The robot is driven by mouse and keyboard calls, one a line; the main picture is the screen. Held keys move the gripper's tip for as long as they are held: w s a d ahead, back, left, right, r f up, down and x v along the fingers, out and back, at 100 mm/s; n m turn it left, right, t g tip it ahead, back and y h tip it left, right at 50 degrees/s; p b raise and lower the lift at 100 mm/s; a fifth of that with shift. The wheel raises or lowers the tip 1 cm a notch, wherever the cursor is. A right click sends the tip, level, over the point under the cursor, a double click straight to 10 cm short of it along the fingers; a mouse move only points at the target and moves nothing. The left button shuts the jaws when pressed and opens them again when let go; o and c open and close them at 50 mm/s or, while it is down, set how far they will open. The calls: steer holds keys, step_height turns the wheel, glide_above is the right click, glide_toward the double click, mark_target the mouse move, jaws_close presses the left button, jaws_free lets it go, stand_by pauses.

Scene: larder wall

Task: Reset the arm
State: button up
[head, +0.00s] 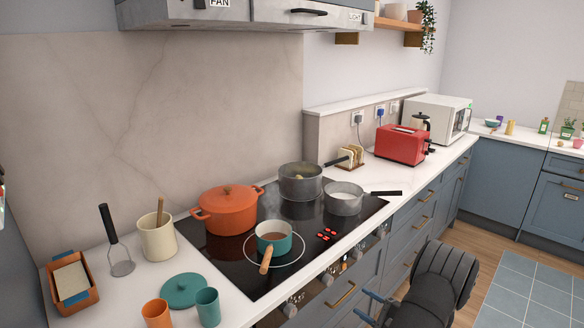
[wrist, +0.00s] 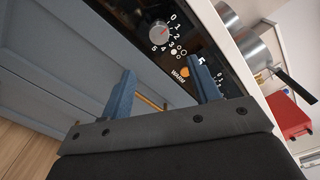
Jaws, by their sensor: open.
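My gripper (head: 366,308) is low at the bottom of the head view, in front of the blue drawer fronts and below the counter edge. In the wrist view its two blue fingers (wrist: 163,92) stand apart with nothing between them. Beyond the fingers is the black control panel (wrist: 170,45) with a numbered knob (wrist: 159,33) and an orange light. I cannot tell whether the fingers touch the panel.
The hob (head: 255,285) holds an orange pot (head: 228,212), a teal saucepan (head: 272,240) and two grey pans. Their handles stick out. A red toaster (head: 402,146) and white microwave (head: 436,117) stand farther right. The floor (head: 470,235) at right is clear.

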mark_target(331, 283)
steer(key=x, duration=1.2)
steer(key=shift+a+f, duration=0.1)
steer(key=shift+a, duration=0.05)
steer(key=shift+w+a, duration=0.1)
steer(key=shift+w, duration=0.1)
steer(key=m, duration=1.2)
steer(key=shift+s, duration=0.1)
steer(key=shift+v, duration=2.3)
